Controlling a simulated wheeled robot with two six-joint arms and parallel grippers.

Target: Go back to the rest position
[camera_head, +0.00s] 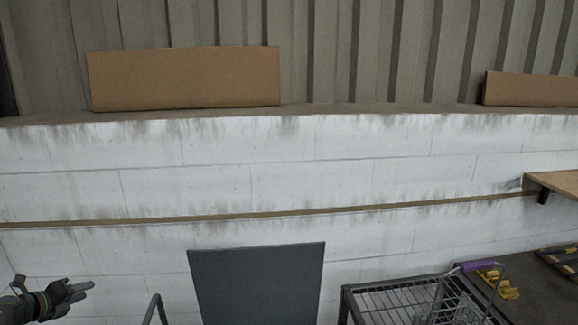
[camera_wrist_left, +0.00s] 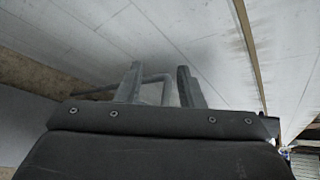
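My left gripper (camera_head: 86,290) is at the lower left of the head view, in front of the white block wall. It also shows in the left wrist view (camera_wrist_left: 160,70), where its two fingers stand apart. I see nothing held between them. My right gripper is in neither view.
A dark grey panel (camera_head: 257,285) stands at the lower middle. A wire cart (camera_head: 400,300) with a purple handle (camera_head: 476,266) is at the lower right, beside a dark surface with yellow items (camera_head: 497,283). A wooden shelf (camera_head: 556,181) juts out at right. Cardboard pieces (camera_head: 184,79) rest on the ledge.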

